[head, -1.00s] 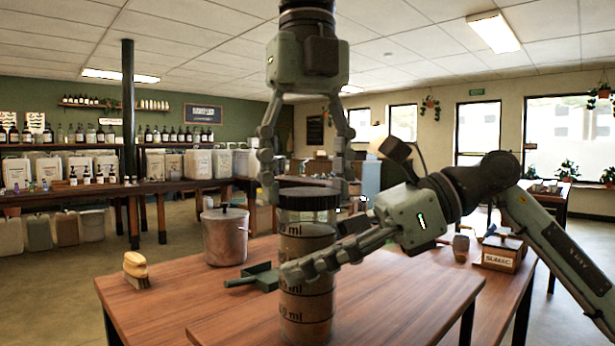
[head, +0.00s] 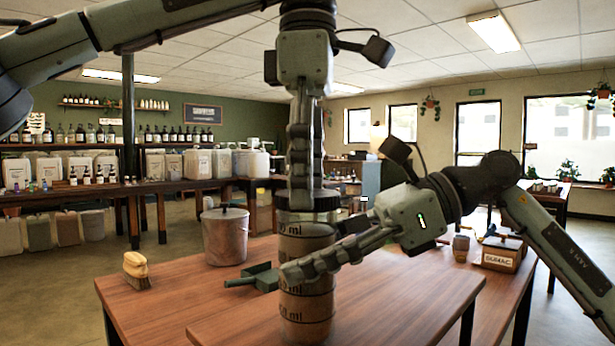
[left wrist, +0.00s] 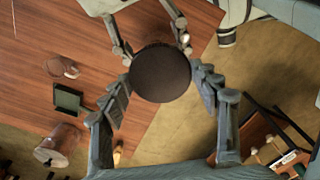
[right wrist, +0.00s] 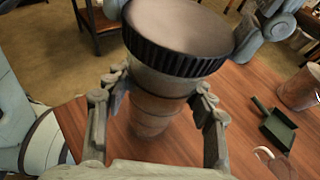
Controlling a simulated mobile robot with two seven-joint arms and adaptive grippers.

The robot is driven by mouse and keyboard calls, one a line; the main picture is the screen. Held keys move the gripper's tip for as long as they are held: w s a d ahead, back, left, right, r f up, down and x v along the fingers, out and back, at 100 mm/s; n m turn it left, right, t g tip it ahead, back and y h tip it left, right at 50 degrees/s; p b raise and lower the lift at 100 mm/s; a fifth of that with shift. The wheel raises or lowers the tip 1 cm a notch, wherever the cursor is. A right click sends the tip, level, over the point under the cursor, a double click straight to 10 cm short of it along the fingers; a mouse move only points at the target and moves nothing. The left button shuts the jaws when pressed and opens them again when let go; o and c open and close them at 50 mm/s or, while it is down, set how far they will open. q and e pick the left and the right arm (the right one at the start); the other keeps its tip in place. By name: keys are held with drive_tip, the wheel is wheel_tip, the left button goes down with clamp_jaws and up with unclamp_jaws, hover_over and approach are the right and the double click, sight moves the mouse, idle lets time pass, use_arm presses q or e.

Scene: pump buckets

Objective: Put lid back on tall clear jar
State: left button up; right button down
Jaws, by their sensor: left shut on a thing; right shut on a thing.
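The tall clear jar (head: 304,304), marked with ml lines, stands upright near the table's front edge. Its dark ribbed lid (head: 311,200) sits level on the mouth; whether it is threaded tight I cannot tell. My left gripper (head: 304,192) points straight down from above, shut on the lid, whose round top (left wrist: 160,73) shows between its fingers. My right gripper (head: 312,252) comes in from the right, shut around the jar's body below the lid. The right wrist view shows the lid (right wrist: 180,32) capping the jar (right wrist: 151,105). One side of the jar is hidden by my right fingers.
A metal pot (head: 225,238) and a green dustpan (head: 262,280) stand left of the jar, with a brush (head: 137,268) at the left edge. A labelled wooden box (head: 500,254) is at right. The table's front right is clear.

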use_arm(q)
drive_tip(key=o, duration=1.3)
drive_tip(key=shift+r, duration=2.25)
drive_tip(key=shift+c, duration=0.3)
drive_tip(key=n, duration=0.2)
drive_tip(key=r+n, duration=0.1)
drive_tip(key=n, duration=0.2)
drive_tip(key=shift+r+n, duration=0.3)
drive_tip(key=shift+n, duration=0.1)
drive_tip(key=n, duration=0.1)
drive_tip(key=r+n, duration=0.1)
drive_tip(key=n, duration=0.1)
drive_tip(key=r+n, duration=0.1)
drive_tip(key=n, duration=0.1)
